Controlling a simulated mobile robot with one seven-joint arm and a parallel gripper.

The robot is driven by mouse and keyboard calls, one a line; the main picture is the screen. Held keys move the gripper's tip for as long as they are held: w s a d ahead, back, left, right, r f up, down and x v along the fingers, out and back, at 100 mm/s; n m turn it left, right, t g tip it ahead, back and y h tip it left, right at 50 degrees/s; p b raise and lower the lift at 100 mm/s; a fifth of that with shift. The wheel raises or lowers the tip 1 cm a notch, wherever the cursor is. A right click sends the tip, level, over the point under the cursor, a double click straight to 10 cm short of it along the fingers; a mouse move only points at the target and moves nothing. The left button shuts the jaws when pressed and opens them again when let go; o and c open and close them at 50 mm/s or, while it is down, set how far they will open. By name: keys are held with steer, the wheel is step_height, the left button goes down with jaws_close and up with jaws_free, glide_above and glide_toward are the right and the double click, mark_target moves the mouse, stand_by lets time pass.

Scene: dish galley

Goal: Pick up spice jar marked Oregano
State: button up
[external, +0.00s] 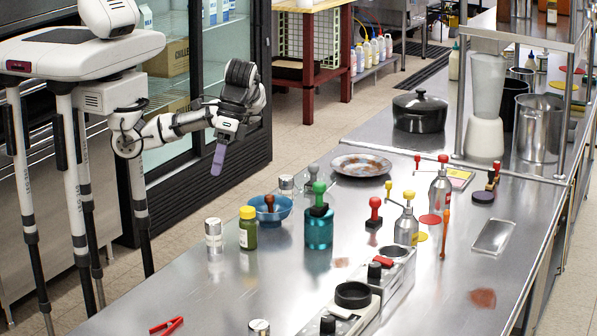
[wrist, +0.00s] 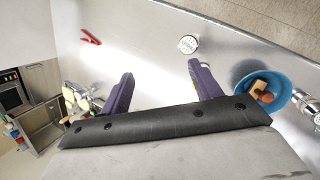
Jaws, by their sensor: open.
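I cannot read the word Oregano on any jar. A silver-topped jar with a pale label (external: 214,237) stands upright on the steel counter. Beside it is a green jar with a yellow cap and a pale label (external: 248,228). Similar silver-topped jars stand behind the blue bowl (external: 286,186) and at the front edge (external: 259,327). My gripper (external: 217,165) hangs in the air above and behind the first jar, holding nothing. In the wrist view my gripper (wrist: 160,78) has its purple fingers wide apart, and a perforated round jar top (wrist: 188,45) shows beyond the right finger.
A blue bowl (external: 271,209) with a wooden-handled item sits right of the jars. A teal canister (external: 319,230) and a red-knobbed stamp (external: 374,213) stand further right. A red clip (external: 167,325) lies at the front left. The counter between clip and jars is clear.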

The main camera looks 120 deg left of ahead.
mark_target(247, 209)
steer(key=w+a+f+t+y, duration=0.1)
steer(key=w+a+f+y, duration=0.1)
steer(key=w+a+y, duration=0.3)
steer(key=shift+h, duration=0.3)
steer(key=f, duration=0.2)
steer(key=a+f, duration=0.1)
steer(key=f, duration=0.2)
steer(key=s+f, duration=0.1)
steer(key=f, duration=0.1)
steer(key=shift+s+a+f, duration=0.1)
steer(key=shift+a+f, duration=0.1)
steer(key=shift+f, duration=0.05)
steer(key=shift+s+d+f+p, duration=0.15)
steer(key=shift+f+p, duration=0.2)
steer(key=shift+f, duration=1.15)
steer(key=shift+w+d+f+p, duration=0.1)
steer(key=shift+f+p, duration=0.25)
steer(key=shift+f, duration=1.15)
steer(key=shift+c, duration=0.4)
steer(key=c, duration=0.9)
steer(key=shift+c, duration=0.7)
steer(key=shift+r, duration=0.2)
